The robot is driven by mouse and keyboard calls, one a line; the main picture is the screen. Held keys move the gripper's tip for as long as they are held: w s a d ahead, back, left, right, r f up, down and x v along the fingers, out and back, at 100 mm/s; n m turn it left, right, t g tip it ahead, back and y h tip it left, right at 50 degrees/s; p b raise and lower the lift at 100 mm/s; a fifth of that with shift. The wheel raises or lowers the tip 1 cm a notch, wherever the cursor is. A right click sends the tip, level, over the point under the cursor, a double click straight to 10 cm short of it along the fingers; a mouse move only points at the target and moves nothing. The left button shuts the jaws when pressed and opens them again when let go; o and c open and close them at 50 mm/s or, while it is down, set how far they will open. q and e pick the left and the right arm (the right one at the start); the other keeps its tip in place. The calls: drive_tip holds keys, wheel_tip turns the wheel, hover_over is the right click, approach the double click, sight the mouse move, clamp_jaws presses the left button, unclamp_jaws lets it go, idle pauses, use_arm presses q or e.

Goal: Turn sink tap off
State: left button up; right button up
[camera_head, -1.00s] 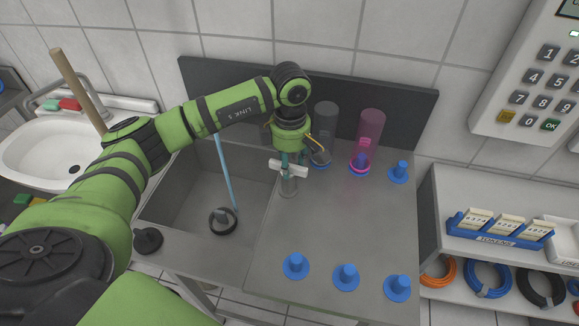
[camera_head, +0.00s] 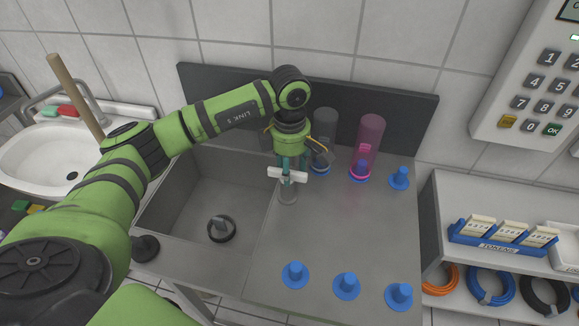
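The sink tap stands on the steel counter right of the basin. Its white cross handle (camera_head: 288,175) and short grey post (camera_head: 288,192) show; its spout is hidden behind my arm. My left gripper (camera_head: 287,166) points down over the tap, and its teal fingers appear closed on the white handle. The steel basin (camera_head: 190,185) has a dark ring with a grey plug-like piece (camera_head: 220,229) on its floor. No water stream shows above it. My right gripper is out of view.
Several blue pegs (camera_head: 346,286) stand on the counter. A grey cylinder (camera_head: 325,125) and a pink cylinder (camera_head: 369,138) stand at the back right of the gripper. A dark splashboard (camera_head: 400,105) rises behind. The counter's middle (camera_head: 340,220) is clear.

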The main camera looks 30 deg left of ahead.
use_arm(q)
wheel_tip(320, 180, up, 12)
idle(0.6)
